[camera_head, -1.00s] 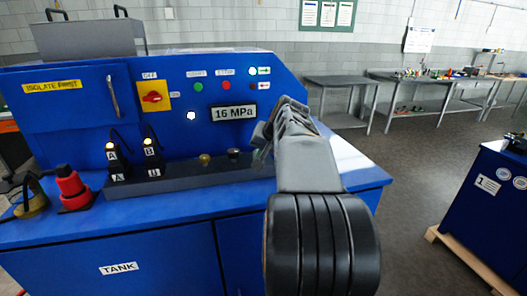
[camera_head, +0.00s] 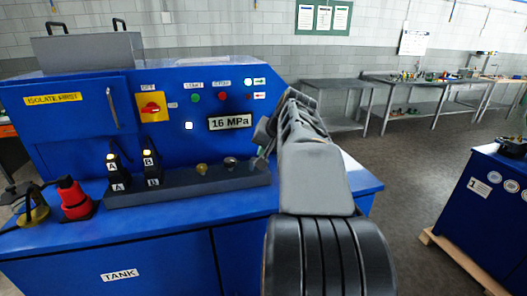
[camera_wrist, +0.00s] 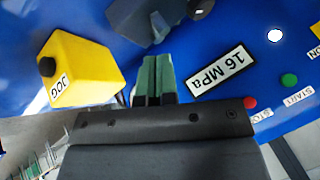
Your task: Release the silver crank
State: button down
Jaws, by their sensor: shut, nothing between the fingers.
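I cannot make out a silver crank for certain in either view; my arm hides part of the blue machine's right end. In the wrist view, my gripper (camera_wrist: 154,76) has its green fingers together with nothing between them, in front of the blue panel. A grey block (camera_wrist: 147,22), partly cut off by the top edge, shows beyond the fingertips; I cannot tell what it is. In the head view, my gripper is mostly hidden behind my own arm, near the right end of the dark valve strip (camera_head: 185,187).
A yellow JOG box (camera_wrist: 78,68) is left of the fingers in the wrist view, and the 16 MPa display (camera_wrist: 221,71) is right. The blue machine (camera_head: 150,232) carries plugs A and B and a red switch (camera_head: 151,107). A second blue cabinet (camera_head: 490,205) stands right, with open floor between.

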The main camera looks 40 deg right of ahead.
jog(key=shift+p+v, duration=0.35)
jog(key=shift+v, duration=1)
jog(key=shift+f, duration=0.1)
jog(key=s+a+f, duration=0.1)
jog(key=f, duration=0.2)
jog(key=a+f+g, duration=0.1)
jog(key=f, duration=0.1)
jog(key=s+a+f+g, duration=0.1)
jog(key=f, duration=0.2)
jog(key=shift+s+a+f+n, duration=0.2)
jog(key=shift+s+f+n, duration=0.1)
jog(key=shift+f+n, duration=0.1)
jog(key=s+a+f+n, duration=0.2)
jog(key=a+f+n, duration=0.1)
jog(key=a, duration=0.4)
jog(key=s+a+f+n+g, duration=0.1)
jog(key=s+a+f+n, duration=0.1)
jog(key=a, duration=0.4)
jog(key=s+a+f+n, duration=0.2)
jog(key=a+f+n, duration=0.1)
jog(key=a, duration=0.4)
jog(key=shift+s+a+f+n+g, duration=0.3)
jog(key=shift+a+f+n, duration=0.1)
jog(key=shift+f, duration=0.45)
